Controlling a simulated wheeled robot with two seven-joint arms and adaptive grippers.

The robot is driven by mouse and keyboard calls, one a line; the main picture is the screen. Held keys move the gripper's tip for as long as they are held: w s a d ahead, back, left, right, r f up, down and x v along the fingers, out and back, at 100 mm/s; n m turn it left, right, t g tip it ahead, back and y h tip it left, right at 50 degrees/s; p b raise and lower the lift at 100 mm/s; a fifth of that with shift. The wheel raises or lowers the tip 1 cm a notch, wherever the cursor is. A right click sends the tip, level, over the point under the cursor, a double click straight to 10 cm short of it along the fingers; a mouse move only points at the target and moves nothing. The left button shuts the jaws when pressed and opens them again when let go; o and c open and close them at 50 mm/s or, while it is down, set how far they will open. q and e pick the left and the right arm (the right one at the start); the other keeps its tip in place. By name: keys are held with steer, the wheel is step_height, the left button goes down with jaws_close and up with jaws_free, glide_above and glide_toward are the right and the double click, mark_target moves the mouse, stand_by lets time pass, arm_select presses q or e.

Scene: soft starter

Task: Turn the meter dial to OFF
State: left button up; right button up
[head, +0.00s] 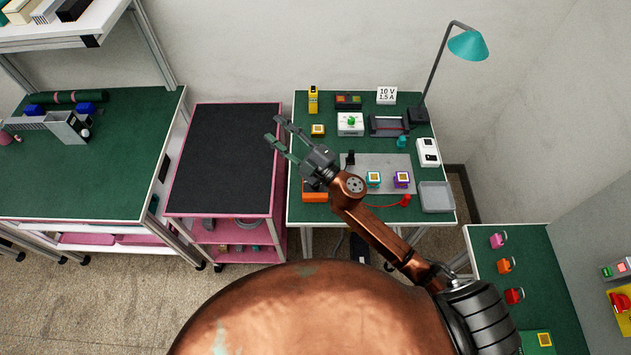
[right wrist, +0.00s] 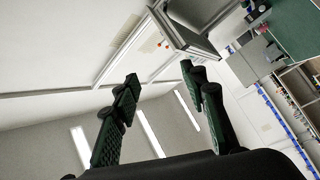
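A small upright yellow device (head: 313,99), which looks like the meter, stands at the back left of the green-topped bench (head: 328,224). Its dial is too small to read in the head view. My right gripper (head: 274,128) is open and empty, raised over the gap between the black-topped cart and the bench, left of the yellow device and apart from it. In the right wrist view its two dark green fingers (right wrist: 160,88) are spread with nothing between them. The meter does not show in that view. My left gripper is not in view.
The bench also holds a white box with a green knob (head: 350,124), a teal lamp (head: 468,45), a grey tray (head: 436,197), a white unit (head: 428,151) and small coloured blocks. The black-topped cart (head: 223,150) is bare. My right forearm crosses above the bench front.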

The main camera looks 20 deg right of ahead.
steer(key=s+a+f+n+g+y, duration=0.2)
steer(key=s+a+f+n+g, duration=0.15)
steer(key=a+n+g, duration=0.3)
steer(key=s+a+f+n+g+y, duration=0.1)
steer(key=s+a+f+n+g, duration=0.25)
steer(key=a+n+g, duration=0.35)
steer(key=d+f+n+g+h, duration=0.25)
steer(key=d+f+h, duration=0.2)
steer(key=f, duration=0.55)
steer(key=w+d+f+h, duration=0.1)
steer(key=d+h, duration=0.2)
steer(key=d, duration=0.3)
steer(key=w+d+f+h, duration=0.1)
steer(key=w+d+h, duration=0.1)
steer(key=d, duration=0.4)
steer(key=w+d+f+h, duration=0.1)
steer(key=w+d+h, duration=0.1)
steer(key=d+h, duration=0.3)
steer(key=shift+d+f+g, duration=0.25)
steer(key=shift+d+g, duration=0.15)
steer(key=shift+d, duration=0.4)
steer(key=shift+d+f, duration=0.25)
steer(key=shift+d, duration=0.05)
steer(key=shift+f+p, duration=0.75)
steer(key=shift+f, duration=2.8)
steer(key=shift+c, duration=0.7)
